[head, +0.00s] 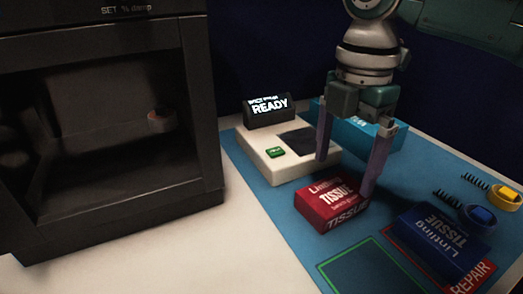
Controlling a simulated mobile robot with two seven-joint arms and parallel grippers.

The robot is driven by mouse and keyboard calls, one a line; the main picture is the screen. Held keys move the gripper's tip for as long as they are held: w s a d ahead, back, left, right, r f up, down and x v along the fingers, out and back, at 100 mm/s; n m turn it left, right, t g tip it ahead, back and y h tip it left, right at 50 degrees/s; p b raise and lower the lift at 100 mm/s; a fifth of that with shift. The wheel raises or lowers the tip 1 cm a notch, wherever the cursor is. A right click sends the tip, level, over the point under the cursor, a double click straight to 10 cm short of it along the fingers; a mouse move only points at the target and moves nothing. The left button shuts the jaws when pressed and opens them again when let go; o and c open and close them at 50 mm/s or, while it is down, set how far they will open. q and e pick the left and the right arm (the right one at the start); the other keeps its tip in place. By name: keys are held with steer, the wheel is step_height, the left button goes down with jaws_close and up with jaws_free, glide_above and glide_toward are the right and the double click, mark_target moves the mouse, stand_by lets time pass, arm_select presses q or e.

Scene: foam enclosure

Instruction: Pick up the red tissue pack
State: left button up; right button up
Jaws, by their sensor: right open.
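The red tissue pack (331,201) lies flat on the blue mat, in the middle of the head view. It has white lettering reading "Linting TISSUE". My right gripper (346,178) points down above and around the pack's far side, its two long purple-grey fingers spread apart and empty. One finger comes down at the far left of the pack, in front of the white device; the other overlaps the pack's right edge in the picture. I cannot tell whether either finger touches it. My left gripper is not in view.
A blue tissue pack (440,240) lies to the right on the red-outlined repair area. A white device (285,158) with a "READY" display stands behind. A cyan box (352,134) is behind the gripper. A dark open chamber (105,130) fills the left. The green-outlined area (370,268) is empty.

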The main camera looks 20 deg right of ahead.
mark_target(335, 192)
step_height(335, 192, down, 5)
steer(key=shift+w+f, duration=0.15)
steer(key=shift+f, duration=0.05)
steer(key=shift+c, duration=0.2)
steer(key=c, duration=1)
steer(key=shift+r, duration=0.1)
steer(key=shift+c, duration=0.2)
